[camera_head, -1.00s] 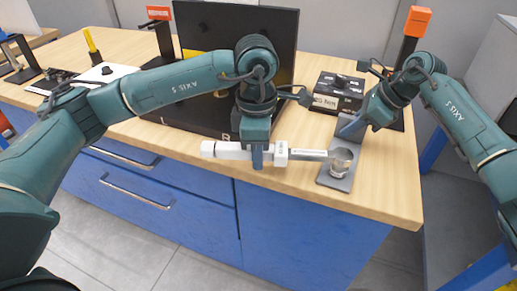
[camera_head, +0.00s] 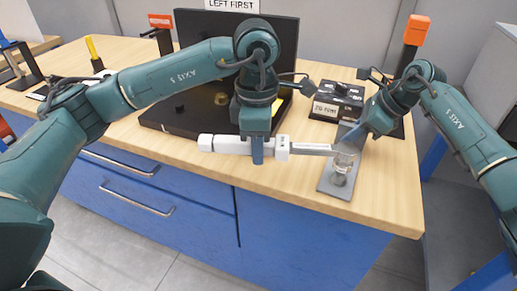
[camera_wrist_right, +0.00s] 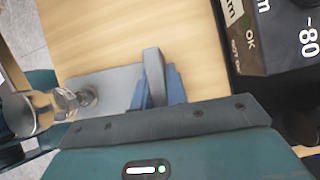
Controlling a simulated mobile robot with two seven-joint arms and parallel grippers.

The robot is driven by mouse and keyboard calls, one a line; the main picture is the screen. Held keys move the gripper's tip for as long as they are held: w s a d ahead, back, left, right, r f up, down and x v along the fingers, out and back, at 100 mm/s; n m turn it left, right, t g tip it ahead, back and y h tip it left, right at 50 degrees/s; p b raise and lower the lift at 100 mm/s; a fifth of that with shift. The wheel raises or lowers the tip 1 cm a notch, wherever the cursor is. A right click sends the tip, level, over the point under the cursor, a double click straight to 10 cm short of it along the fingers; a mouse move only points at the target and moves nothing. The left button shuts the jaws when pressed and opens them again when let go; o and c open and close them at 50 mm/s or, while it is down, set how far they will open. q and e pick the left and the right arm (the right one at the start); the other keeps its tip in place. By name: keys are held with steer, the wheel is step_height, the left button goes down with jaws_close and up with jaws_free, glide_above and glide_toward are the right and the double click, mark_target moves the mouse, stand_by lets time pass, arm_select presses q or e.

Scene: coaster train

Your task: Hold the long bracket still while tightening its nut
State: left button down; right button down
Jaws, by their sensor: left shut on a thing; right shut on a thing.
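My left gripper (camera_head: 257,152) is shut on the white handle of a torque wrench (camera_head: 225,145). The wrench's steel shaft points right to a shiny socket at its end. My right gripper (camera_head: 357,128) is shut on the upright flange of the long grey bracket (camera_head: 330,183), which lies flat at the table's right front. In the right wrist view, my fingers (camera_wrist_right: 160,88) pinch the flange. There, the nut (camera_wrist_right: 87,97) sits on the bracket plate, and the socket (camera_wrist_right: 45,112) shows close by. In the head view, the socket appears just above the nut; I cannot tell whether they touch.
A black case (camera_head: 170,113) with an upright lid stands behind the wrench. A black box with a label (camera_head: 337,100) lies behind the bracket. An orange-topped post (camera_head: 416,30) stands at the right. The wooden table's (camera_head: 385,200) front right corner is clear.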

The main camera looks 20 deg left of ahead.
arm_select(q)
steer(key=shift+r, duration=0.55)
arm_select(e)
steer(key=c, duration=1.3)
jaws_free()
